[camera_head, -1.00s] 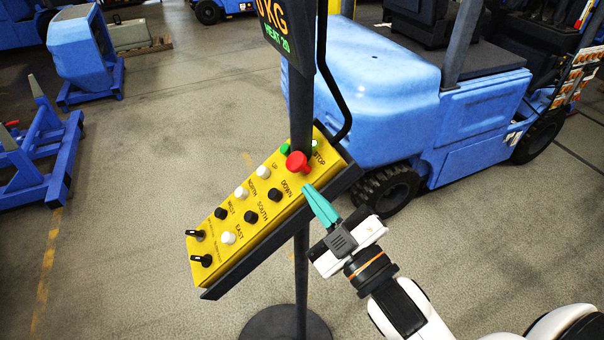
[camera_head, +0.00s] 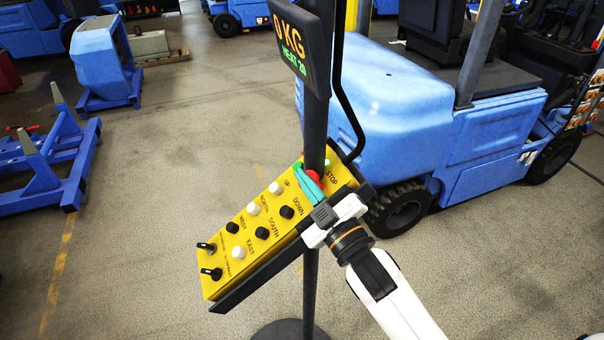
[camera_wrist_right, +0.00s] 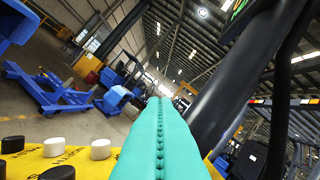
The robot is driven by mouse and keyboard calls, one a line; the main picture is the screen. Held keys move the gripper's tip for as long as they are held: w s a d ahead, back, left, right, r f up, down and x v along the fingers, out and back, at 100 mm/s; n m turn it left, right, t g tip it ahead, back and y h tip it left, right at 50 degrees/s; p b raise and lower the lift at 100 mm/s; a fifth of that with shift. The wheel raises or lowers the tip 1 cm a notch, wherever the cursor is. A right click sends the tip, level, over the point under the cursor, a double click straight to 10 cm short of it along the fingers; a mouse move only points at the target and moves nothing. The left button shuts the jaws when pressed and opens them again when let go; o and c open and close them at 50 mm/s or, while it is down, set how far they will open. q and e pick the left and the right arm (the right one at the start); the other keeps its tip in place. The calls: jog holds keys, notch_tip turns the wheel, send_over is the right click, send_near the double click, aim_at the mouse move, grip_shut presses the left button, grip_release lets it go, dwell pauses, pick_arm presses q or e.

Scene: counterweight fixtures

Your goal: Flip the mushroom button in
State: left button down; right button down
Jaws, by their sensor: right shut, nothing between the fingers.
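The red mushroom button (camera_head: 313,177) sits near the upper end of the yellow control panel (camera_head: 226,265), beside the STOP label. It is mostly hidden behind my right gripper (camera_head: 300,172) in the head view. The right gripper's teal fingers are shut with nothing between them, and their tips lie over or against the button; I cannot tell whether they touch it. In the right wrist view the closed fingers (camera_wrist_right: 160,125) reach forward over the yellow panel (camera_wrist_right: 40,160), and the red button does not show there. My left gripper is not in view.
A dark post (camera_head: 316,120) rises behind the panel's upper end, with a weight display (camera_head: 292,45) on top and a bent black bar (camera_head: 345,90) beside it. Black and white buttons (camera_head: 275,188) and two black switches line the panel. A blue forklift (camera_head: 400,110) stands behind.

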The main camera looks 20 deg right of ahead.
jog(key=shift+d+f, duration=0.3)
jog(key=shift+a, duration=0.1)
jog(key=shift+d+f+b, duration=0.55)
jog(key=shift+f+b, duration=0.05)
jog(key=shift+f, duration=0.25)
jog(key=shift+r, duration=0.1)
